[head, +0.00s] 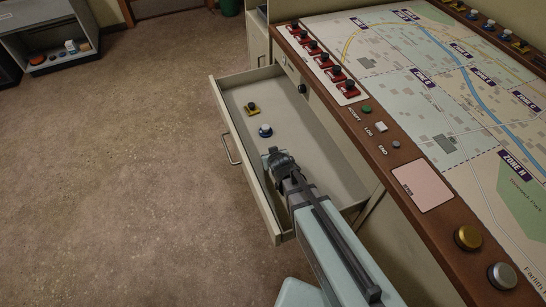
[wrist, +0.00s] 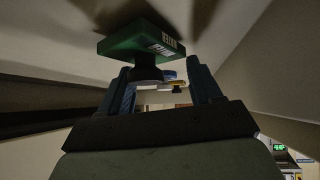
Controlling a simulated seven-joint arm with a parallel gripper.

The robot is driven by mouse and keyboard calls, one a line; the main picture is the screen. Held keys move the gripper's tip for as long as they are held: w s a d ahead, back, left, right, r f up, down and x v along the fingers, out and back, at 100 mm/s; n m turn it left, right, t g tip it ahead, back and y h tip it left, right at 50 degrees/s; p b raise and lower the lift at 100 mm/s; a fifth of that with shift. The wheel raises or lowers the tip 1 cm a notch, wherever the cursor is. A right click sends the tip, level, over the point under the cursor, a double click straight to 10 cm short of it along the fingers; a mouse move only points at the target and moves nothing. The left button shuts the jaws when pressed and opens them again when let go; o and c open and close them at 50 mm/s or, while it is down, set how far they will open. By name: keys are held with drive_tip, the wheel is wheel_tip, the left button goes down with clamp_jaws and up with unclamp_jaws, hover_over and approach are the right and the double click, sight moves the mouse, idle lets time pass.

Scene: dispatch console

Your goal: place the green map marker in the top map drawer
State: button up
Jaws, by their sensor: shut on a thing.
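The green map marker (wrist: 140,42) is in the wrist view, a green block with a white label and a dark knob. My gripper (wrist: 165,82) is shut on the marker, with the knob at its fingers. In the head view my gripper (head: 276,156) is over the inside of the pulled-out drawer (head: 300,130), towards its near end. The marker is hidden there by my gripper and arm. I cannot tell whether it touches the drawer floor.
A yellow marker (head: 252,108) and a blue marker (head: 265,130) lie in the drawer beyond my gripper. The console edge (head: 372,142) with its red switches (head: 323,60) borders the drawer on the right. The drawer floor right of the blue marker is clear.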

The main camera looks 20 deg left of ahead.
drive_tip(key=shift+f, duration=0.25)
drive_tip(key=shift+f, duration=0.1)
drive_tip(key=o, duration=1.4)
drive_tip(key=shift+v, duration=3.85)
